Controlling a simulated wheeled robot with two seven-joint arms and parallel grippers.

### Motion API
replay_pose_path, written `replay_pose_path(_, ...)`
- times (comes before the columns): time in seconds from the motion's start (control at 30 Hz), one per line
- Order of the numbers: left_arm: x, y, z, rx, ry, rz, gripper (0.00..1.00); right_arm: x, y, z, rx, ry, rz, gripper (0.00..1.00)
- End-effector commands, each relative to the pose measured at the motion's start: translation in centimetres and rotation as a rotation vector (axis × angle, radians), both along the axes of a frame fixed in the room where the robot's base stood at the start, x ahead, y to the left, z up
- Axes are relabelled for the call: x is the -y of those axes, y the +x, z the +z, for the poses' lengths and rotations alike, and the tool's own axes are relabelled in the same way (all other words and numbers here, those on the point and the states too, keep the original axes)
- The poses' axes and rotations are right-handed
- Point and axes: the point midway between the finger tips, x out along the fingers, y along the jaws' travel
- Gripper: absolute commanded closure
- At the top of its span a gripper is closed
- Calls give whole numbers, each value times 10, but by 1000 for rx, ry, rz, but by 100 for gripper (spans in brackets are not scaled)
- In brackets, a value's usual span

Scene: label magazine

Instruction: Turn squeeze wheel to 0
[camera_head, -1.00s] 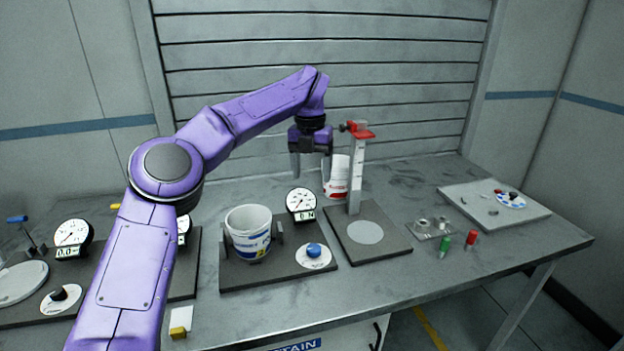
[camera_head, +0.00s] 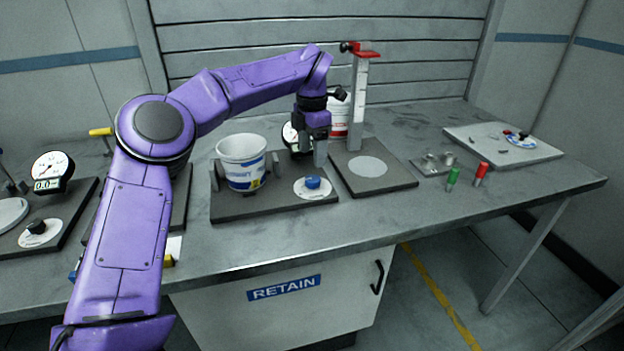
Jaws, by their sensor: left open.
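The squeeze wheel appears to be the blue knob (camera_head: 313,182) on a round white dial (camera_head: 306,194), at the right end of a dark base plate (camera_head: 273,207). A white bucket (camera_head: 240,162) stands on that plate between two grey jaws. My left gripper (camera_head: 308,156) points down, open and empty, just above and slightly behind the blue knob, apart from it. A round gauge (camera_head: 288,135) behind the plate is mostly hidden by the gripper, and its readout cannot be read. The dial's marks are too small to read. My right gripper is out of view.
Right of the plate stands a post with a red top (camera_head: 360,95) on a dark base. Green (camera_head: 452,179) and red (camera_head: 481,174) cylinders stand farther right. My left arm covers part of another station at left. The table front near the dial is clear.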

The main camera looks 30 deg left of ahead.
Motion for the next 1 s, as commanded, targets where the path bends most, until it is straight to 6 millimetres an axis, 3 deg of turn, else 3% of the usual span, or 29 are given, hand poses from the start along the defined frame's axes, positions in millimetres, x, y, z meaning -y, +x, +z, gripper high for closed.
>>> replay_pose_path(0.1, 0, -1, -31, -4, -2, 0, 31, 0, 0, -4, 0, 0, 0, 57)
replay_pose_path(0.3, 0, 0, -68, -4, -1, 3, 31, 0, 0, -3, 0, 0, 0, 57)
replay_pose_path(0.47, 0, 0, -80, 0, -1, 4, 31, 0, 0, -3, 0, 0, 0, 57)
replay_pose_path(0.7, 0, 0, -81, 0, -1, 4, 31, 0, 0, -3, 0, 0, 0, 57)
replay_pose_path(0.87, 0, 0, -81, 0, -1, 4, 83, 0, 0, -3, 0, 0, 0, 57)
replay_pose_path(0.9, 0, 0, -81, 0, -1, 4, 87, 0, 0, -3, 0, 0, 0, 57)
replay_pose_path(1.0, 0, 0, -81, 0, -1, 12, 87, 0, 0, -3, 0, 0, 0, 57)
